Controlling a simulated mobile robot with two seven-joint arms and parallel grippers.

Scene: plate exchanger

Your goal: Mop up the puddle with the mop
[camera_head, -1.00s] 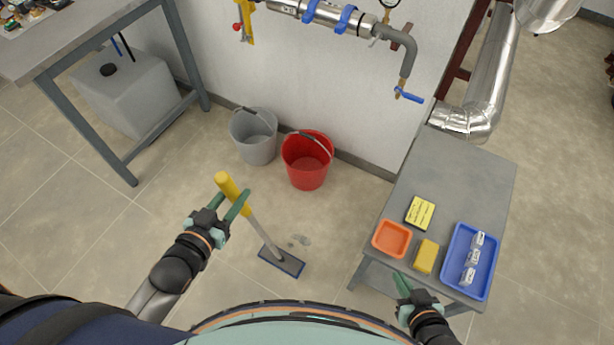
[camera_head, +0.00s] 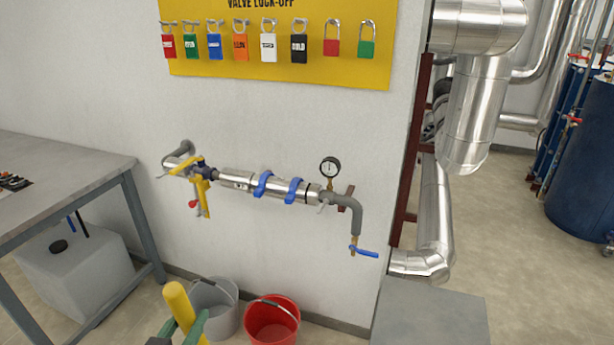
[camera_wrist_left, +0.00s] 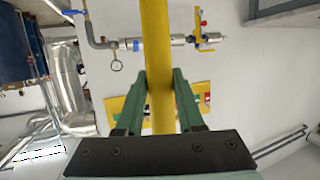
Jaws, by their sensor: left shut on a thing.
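The mop's yellow handle (camera_head: 180,308) stands up at the bottom of the head view, tilted a little. My left gripper (camera_head: 183,333) is partly in view there, at the bottom edge. In the left wrist view my left gripper (camera_wrist_left: 161,95) is shut on the yellow mop handle (camera_wrist_left: 157,45), with one green finger on each side. The mop's head and the puddle are below the head view and out of sight. My right gripper is not in view.
A grey bucket (camera_head: 214,312) and a red bucket (camera_head: 272,322) stand by the wall. A grey table (camera_head: 430,320) is at right, a workbench (camera_head: 75,165) at left. A pipe with blue clamps (camera_head: 265,187) runs along the wall under a yellow lock-off board (camera_head: 290,72).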

